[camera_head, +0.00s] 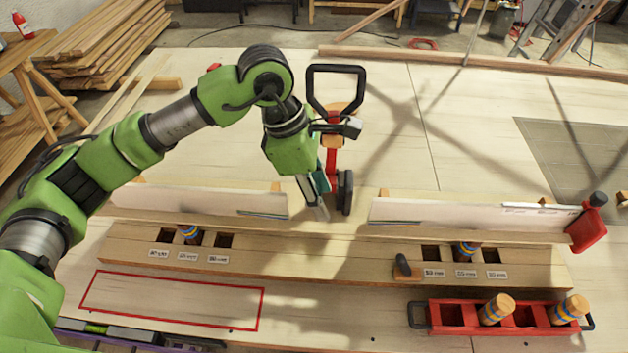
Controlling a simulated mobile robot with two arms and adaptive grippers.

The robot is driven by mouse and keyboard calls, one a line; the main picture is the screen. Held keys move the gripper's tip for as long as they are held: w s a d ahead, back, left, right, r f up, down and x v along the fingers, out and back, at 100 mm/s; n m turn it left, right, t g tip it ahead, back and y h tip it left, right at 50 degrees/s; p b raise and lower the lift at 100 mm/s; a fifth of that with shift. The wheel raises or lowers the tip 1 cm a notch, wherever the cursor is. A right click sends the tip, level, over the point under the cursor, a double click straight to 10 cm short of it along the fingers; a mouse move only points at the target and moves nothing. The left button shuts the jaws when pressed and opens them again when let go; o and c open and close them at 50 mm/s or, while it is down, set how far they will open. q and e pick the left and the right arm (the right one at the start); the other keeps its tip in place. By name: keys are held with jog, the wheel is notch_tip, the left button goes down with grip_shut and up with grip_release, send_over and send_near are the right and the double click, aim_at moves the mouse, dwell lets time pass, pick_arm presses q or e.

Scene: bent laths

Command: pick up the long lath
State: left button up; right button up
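My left gripper (314,197) points down at the middle of the bench, in the gap between two pale upright boards, the left board (210,199) and the right board (470,214). Its tips are just above or at a long narrow wooden strip (440,234), which looks like the long lath and runs along the back of a holed wooden beam (330,262). A red tool with a black loop handle (335,68) stands close beside the gripper. I cannot tell whether the fingers are open or touch the strip. My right gripper is not in view.
Striped pegs stand in the beam (466,252) and in a red tray (450,315) at front right. A red clamp (588,226) is at the right end. A red-outlined area (170,300) at front left is empty. A timber (470,62) lies along the back.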

pick_arm(q)
jog(key=a, duration=0.1)
jog(key=b, duration=0.2)
send_over(328, 228)
jog(key=a, duration=0.1)
jog(key=shift+y, duration=0.3)
jog(key=f, duration=0.7)
jog(key=shift+a, duration=0.2)
jog(key=b+x, duration=0.5)
jog(key=shift+w+d+f+b, duration=0.1)
jog(key=shift+f+b, duration=0.1)
jog(key=shift+b, duration=0.2)
jog(key=shift+r, duration=0.1)
grip_shut()
jog(key=shift+r, duration=0.15)
